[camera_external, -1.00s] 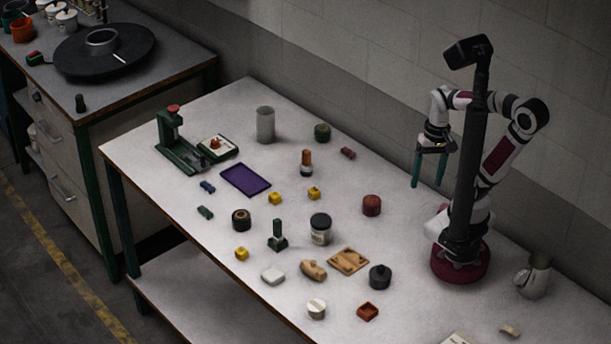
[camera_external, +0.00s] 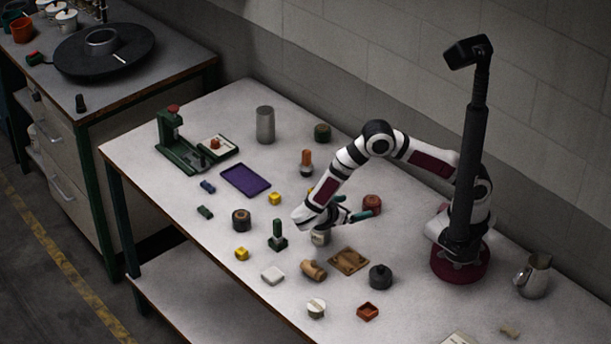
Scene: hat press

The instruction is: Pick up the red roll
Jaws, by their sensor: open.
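The red roll (camera_external: 373,202) is a short, dark red cylinder standing on the table right of the middle. My gripper (camera_external: 358,207) is low over the table, just left of the roll, with its teal fingers pointing right towards it. The fingers are apart and nothing shows held between them. The near finger overlaps the lower left of the roll in the picture. I cannot tell whether it touches the roll or how much of the roll lies between the fingers.
A jar (camera_external: 320,239) stands under my wrist, partly hidden. A yellow cube (camera_external: 311,190) is mostly hidden by my arm. The table right of the roll is clear.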

